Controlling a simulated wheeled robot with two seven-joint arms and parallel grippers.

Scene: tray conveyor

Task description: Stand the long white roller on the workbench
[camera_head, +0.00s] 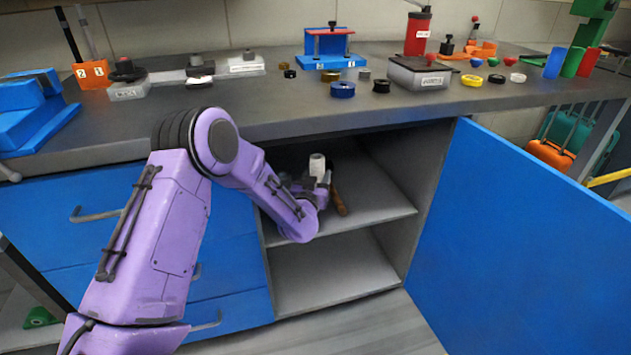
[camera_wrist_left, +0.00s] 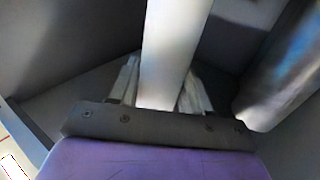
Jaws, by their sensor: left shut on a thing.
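The long white roller (camera_head: 317,166) is in the upper compartment of the open cabinet under the workbench (camera_head: 270,118). Its white top end sticks up above my left gripper (camera_head: 318,183). In the left wrist view the roller (camera_wrist_left: 172,50) runs from the top edge down between the two fingers of my left gripper (camera_wrist_left: 162,88), which is shut on it. Its lower end is hidden behind the gripper body. My right gripper is not in view.
A brown handle (camera_head: 338,199) lies on the cabinet shelf (camera_head: 385,205) beside my gripper. A blue door (camera_head: 520,240) stands open at right. A shiny grey cylinder (camera_wrist_left: 283,70) is close in the wrist view. The bench's front middle is clear; black (camera_head: 381,86) and blue (camera_head: 342,90) rings lie farther back.

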